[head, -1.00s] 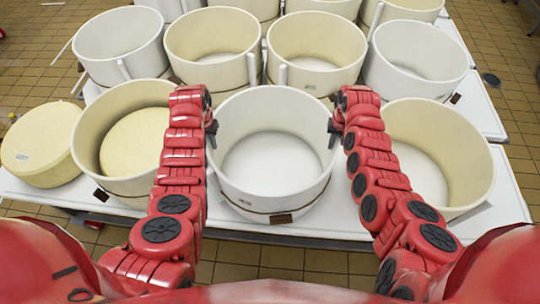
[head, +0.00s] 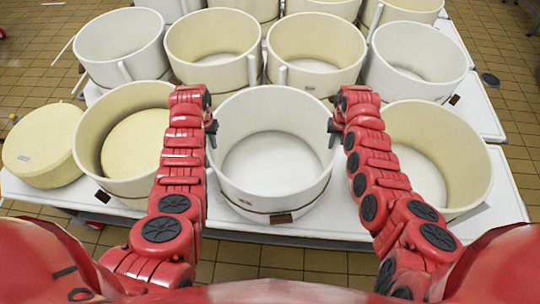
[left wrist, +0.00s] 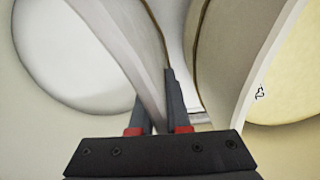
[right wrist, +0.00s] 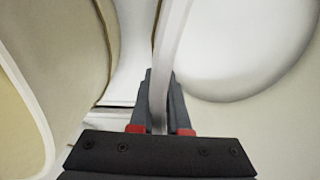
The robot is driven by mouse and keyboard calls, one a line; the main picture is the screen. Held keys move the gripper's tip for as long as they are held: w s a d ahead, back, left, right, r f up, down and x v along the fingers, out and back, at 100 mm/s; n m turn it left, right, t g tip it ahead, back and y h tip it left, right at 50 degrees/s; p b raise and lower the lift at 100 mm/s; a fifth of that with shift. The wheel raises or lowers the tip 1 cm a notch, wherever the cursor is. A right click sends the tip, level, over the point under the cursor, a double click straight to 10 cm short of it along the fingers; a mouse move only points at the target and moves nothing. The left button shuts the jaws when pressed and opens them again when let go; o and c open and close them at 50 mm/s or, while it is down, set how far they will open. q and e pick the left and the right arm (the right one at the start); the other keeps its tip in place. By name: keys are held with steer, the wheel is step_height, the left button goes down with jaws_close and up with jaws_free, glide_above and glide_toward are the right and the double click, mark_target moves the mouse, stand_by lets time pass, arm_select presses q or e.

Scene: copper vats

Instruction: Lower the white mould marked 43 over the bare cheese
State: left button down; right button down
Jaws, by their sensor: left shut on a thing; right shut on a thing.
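The white mould (head: 270,190), an open round ring, is in the middle of the front row in the head view. Its number is not legible. My left gripper (head: 211,128) is shut on its left wall, and my right gripper (head: 333,127) on its right wall. The wrist views show the wall between the fingers of the left (left wrist: 160,105) and right (right wrist: 160,100) grippers. A pale floor shows inside the mould. It looks upright; I cannot tell whether it touches the table. The bare cheese (head: 43,145), a yellow wheel, lies at the far left.
A cream mould with a cheese inside (head: 90,125) stands between the bare cheese and the held mould. Another cream mould (head: 465,150) stands close on the right. The white table's front edge (head: 330,232) is near.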

mark_target(337, 137)
step_height(337, 137, up, 4)
steer(key=p, duration=0.3)
steer(key=shift+r, duration=0.1)
stand_by(0.5)
